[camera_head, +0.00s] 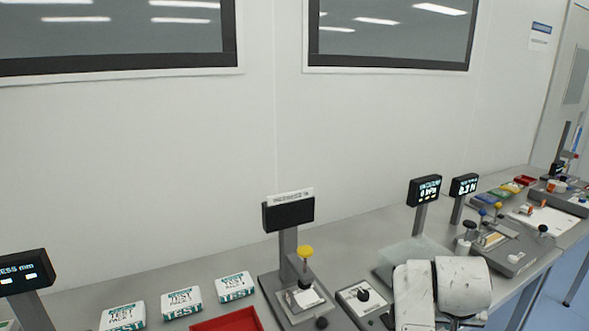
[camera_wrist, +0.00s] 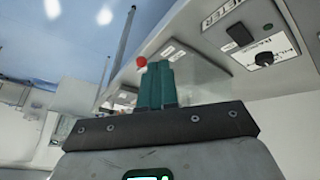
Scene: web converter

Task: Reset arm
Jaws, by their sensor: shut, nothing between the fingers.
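My gripper (camera_wrist: 157,68) shows in the wrist view as two teal fingers pressed together. They are shut with nothing held between them. They point toward a grey bench (camera_wrist: 215,40) that appears tilted in this view. In the head view my white arm is at the lower right, in front of the bench equipment. The gripper's fingertips cannot be made out in the head view.
The grey bench (camera_head: 355,235) runs along the wall. It carries several white-and-green test packs (camera_head: 181,302), a red tray (camera_head: 228,321), a press-like device with a yellow knob (camera_head: 306,252), a knob box (camera_head: 362,297) and small display screens (camera_head: 425,190). Blue floor (camera_head: 555,285) shows at right.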

